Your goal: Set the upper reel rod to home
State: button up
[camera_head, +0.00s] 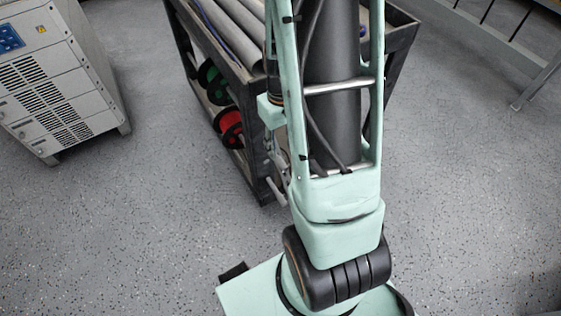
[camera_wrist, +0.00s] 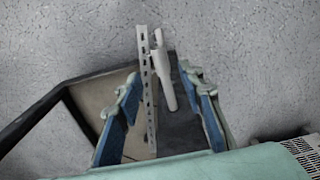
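In the wrist view my gripper (camera_wrist: 160,76) is open, its two blue-padded fingers spread wide. A light grey rod (camera_wrist: 166,82) with a narrower upper end shows between the fingers, with visible space on both sides. I take it for a reel rod but cannot tell whether it is the upper one. A slotted metal strip (camera_wrist: 149,95) runs beside it on the left. In the head view a green reel (camera_head: 214,84) sits above a red reel (camera_head: 230,127) inside the dark cart.
The dark-framed cart (camera_head: 257,120) carries long grey rolls (camera_head: 222,34) on top. A grey cabinet (camera_head: 62,80) with vents stands at the left. A metal frame (camera_head: 490,35) stands at the upper right. Speckled floor (camera_head: 130,230) is clear in front and left.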

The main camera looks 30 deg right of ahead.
aim_at(282, 162)
notch_tip(282, 162, down, 8)
jog(key=shift+r+b, duration=0.2)
jog(key=shift+b, duration=0.85)
jog(key=shift+c, duration=0.6)
grip_shut()
